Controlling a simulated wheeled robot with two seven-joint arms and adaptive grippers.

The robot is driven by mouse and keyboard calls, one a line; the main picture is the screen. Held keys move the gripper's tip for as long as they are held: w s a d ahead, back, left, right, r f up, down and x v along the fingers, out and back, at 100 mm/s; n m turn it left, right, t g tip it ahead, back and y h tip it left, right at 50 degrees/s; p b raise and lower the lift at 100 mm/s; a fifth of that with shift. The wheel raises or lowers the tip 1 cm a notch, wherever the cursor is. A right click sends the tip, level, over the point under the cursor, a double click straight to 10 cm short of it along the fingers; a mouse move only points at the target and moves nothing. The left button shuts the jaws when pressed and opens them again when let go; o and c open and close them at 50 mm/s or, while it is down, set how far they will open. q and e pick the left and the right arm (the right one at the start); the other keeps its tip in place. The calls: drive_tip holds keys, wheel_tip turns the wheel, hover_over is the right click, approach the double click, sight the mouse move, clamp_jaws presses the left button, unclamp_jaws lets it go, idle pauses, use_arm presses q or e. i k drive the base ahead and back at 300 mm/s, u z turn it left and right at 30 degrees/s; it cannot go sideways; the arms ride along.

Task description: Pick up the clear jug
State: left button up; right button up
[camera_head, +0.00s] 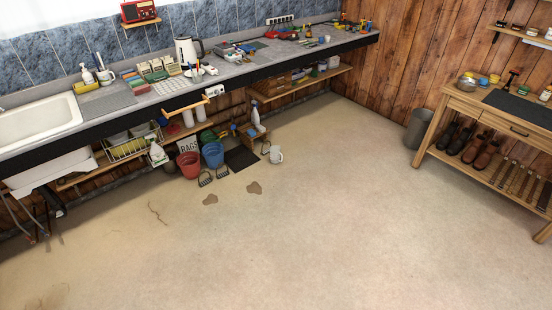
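A pale, whitish jug (276,155) with a handle stands upright on the floor, just in front of the low shelf under the counter. It is small in the picture, and I cannot tell for sure whether it is see-through. A dark mat (241,159) lies to its left, and a small wooden crate (255,136) with a spray bottle (256,117) is behind it. Neither of my grippers is in view.
A red bucket (188,165) and a blue bucket (213,155) stand left of the jug. The long counter (250,69) overhangs the back. A wooden workbench (475,105) and grey bin (418,128) are at right. The floor in front is clear apart from flat stains.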

sight(275, 151)
drive_tip(key=z, duration=0.35)
drive_tip(key=i, duration=3)
drive_tip(key=u, duration=0.95)
drive_tip(key=i, duration=1.3)
drive_tip(key=u, duration=0.6)
